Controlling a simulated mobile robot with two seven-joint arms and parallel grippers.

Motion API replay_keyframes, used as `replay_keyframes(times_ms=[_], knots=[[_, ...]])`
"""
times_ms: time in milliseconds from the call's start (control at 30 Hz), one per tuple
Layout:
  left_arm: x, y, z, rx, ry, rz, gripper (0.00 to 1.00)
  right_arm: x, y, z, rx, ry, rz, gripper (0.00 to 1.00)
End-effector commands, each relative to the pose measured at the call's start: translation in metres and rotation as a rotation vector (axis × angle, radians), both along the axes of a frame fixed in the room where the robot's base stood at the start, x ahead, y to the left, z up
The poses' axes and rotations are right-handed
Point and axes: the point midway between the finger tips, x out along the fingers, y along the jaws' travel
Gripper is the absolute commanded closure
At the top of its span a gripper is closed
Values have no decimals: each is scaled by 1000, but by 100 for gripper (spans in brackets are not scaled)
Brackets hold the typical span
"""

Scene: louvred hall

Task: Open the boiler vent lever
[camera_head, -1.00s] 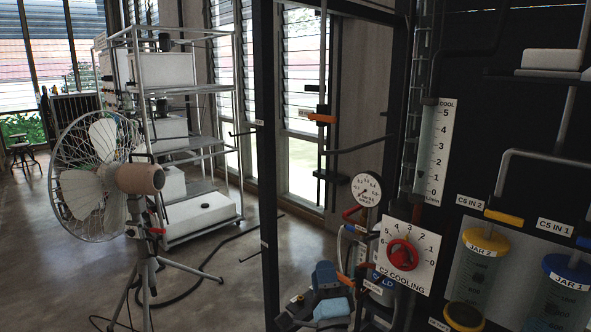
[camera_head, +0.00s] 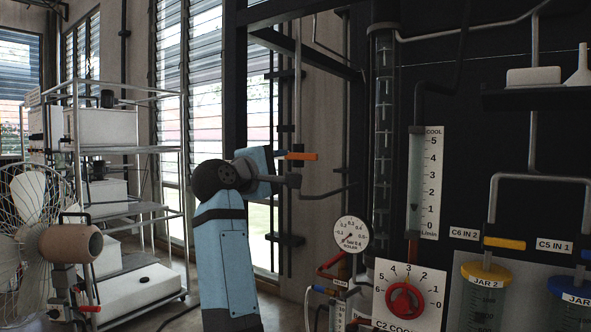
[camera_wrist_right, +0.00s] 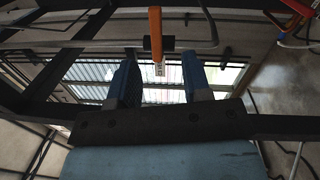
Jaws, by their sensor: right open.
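The boiler vent lever shows an orange handle (camera_head: 302,156) in the head view, lying roughly level at the vertical pipe left of the gauge. In the right wrist view the orange handle (camera_wrist_right: 155,28) stands at top centre, with a black collar at its lower end. My right gripper (camera_head: 284,167) is raised beside the lever on its left, partly hidden behind its own wrist. In the wrist view its two blue fingers (camera_wrist_right: 160,72) are apart with nothing held between them. The handle appears beyond the fingertips; contact cannot be told. My left gripper is not in view.
A pressure gauge (camera_head: 351,234), a red cooling knob (camera_head: 405,300) and a flow tube (camera_head: 425,185) are on the right. A dark frame post (camera_head: 235,75) stands behind my arm. A fan (camera_head: 70,243) and shelf rack (camera_head: 135,208) stand at left.

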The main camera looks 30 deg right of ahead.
Motion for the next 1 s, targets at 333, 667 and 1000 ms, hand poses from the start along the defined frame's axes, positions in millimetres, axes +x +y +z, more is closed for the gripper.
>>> replay_keyframes(times_ms=[333, 667, 1000], knots=[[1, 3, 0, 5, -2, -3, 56, 3, -5, 17, 134, -108, 44, 55], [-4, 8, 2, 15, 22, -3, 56, 20, -46, 18, 130, -104, 43, 55], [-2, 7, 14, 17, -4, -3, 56, 35, -80, 15, 132, -106, 45, 55]])
